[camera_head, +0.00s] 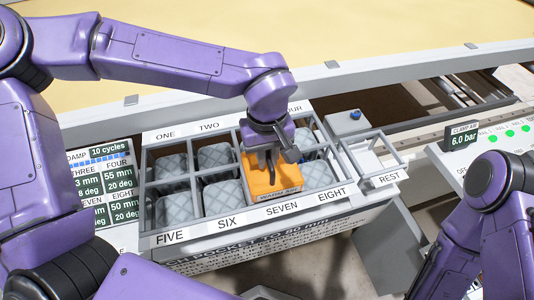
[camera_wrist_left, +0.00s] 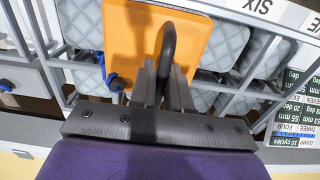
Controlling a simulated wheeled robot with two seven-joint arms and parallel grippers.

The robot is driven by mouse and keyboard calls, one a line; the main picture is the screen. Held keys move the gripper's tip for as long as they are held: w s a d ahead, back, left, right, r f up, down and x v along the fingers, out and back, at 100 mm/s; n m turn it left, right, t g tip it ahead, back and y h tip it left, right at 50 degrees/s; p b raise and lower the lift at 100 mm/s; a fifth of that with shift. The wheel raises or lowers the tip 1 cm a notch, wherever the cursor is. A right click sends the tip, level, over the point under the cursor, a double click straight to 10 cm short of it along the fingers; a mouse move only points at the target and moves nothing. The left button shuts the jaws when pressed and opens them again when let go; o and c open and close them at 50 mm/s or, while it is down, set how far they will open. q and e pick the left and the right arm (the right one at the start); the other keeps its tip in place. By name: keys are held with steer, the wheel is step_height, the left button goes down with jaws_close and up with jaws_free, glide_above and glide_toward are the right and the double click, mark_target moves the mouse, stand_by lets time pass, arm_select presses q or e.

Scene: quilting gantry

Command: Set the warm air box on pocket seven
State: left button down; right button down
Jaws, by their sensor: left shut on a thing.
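The warm air box (camera_head: 259,181) is an orange block with a dark handle on top and a label on its front edge. In the head view it is over the column of the rack marked SEVEN (camera_head: 282,207). My left gripper (camera_head: 271,162) comes down from above and is shut on its handle. In the left wrist view the box (camera_wrist_left: 188,38) shows close under the fingers (camera_wrist_left: 165,80), with the dark handle between them. I cannot tell whether the box rests in the frame or hangs slightly above it. My right gripper is not in view.
The grey rack (camera_head: 197,226) has pockets with quilted grey pads (camera_head: 222,197). A REST bracket (camera_head: 384,177) is at its right. A display panel (camera_head: 100,185) stands left, and a pressure readout (camera_head: 462,138) right. A large cream surface (camera_head: 350,30) lies behind.

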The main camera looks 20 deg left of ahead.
arm_select(q)
steer(key=c, duration=1.1)
jaws_free()
steer(key=shift+s, duration=0.2)
steer(key=shift+w+r, duration=0.1)
steer(key=shift+r, duration=0.15)
step_height(320, 180, up, 12)
steer(key=shift+f, duration=0.15)
